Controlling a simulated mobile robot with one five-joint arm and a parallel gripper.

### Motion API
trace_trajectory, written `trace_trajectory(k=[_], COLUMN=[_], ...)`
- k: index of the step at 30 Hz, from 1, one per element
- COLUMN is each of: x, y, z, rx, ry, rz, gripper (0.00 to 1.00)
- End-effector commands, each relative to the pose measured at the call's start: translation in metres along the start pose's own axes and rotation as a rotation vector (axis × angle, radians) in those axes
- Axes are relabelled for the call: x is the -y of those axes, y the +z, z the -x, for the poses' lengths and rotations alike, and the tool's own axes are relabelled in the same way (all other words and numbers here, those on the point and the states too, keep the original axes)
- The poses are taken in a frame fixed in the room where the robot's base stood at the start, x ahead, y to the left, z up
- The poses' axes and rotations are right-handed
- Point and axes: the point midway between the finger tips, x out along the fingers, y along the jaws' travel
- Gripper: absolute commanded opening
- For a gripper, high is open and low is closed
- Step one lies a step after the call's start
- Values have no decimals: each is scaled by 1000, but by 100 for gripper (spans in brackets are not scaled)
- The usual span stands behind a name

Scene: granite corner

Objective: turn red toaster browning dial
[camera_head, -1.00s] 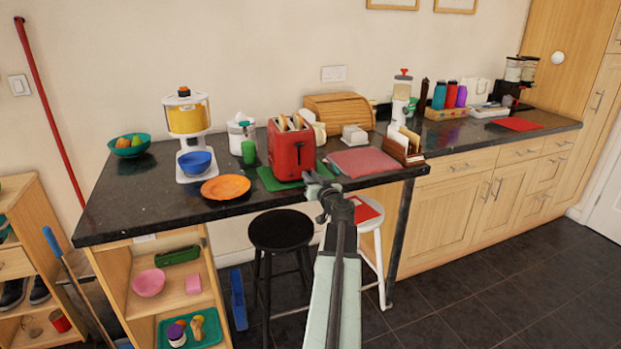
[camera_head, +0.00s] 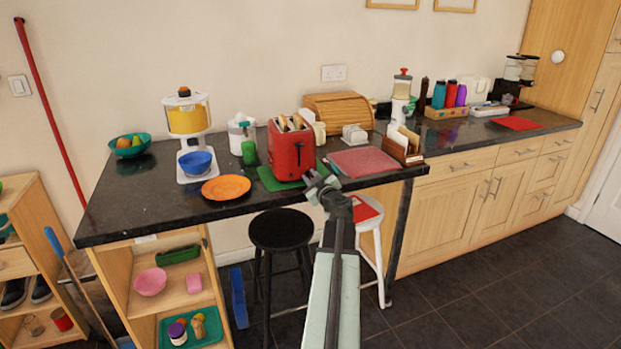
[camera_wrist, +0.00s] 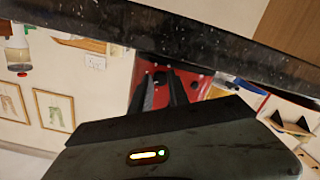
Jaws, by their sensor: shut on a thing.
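The red toaster (camera_head: 291,155) stands on a green mat (camera_head: 268,181) on the dark counter, with bread slices (camera_head: 289,124) in its top. My gripper (camera_head: 311,178) is at the toaster's lower front right, reaching in from the counter's front edge. In the wrist view, the toaster's red face (camera_wrist: 142,74) fills the gap behind the two dark fingers of my gripper (camera_wrist: 164,90). The fingers are shut on the browning dial, which they hide almost entirely.
An orange plate (camera_head: 226,188) and a blue bowl (camera_head: 195,163) are left of the toaster. A pinkish-red mat (camera_head: 362,161) and a wooden napkin holder (camera_head: 404,152) are to the right. Two stools, one with a black seat (camera_head: 279,231), stand below the counter edge.

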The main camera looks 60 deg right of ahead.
Motion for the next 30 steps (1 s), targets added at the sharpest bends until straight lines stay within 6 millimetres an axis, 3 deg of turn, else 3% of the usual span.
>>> trace_trajectory(k=[15, 16, 18, 30], x=[1, 1, 1, 0], y=[-1, -1, -1, 0], z=[0, 0, 0, 7], rx=[-1, -1, 0, 1], ry=[-3, -3, -3, 0], rz=[16, 16, 16, 16], gripper=[0, 29, 43, 43])
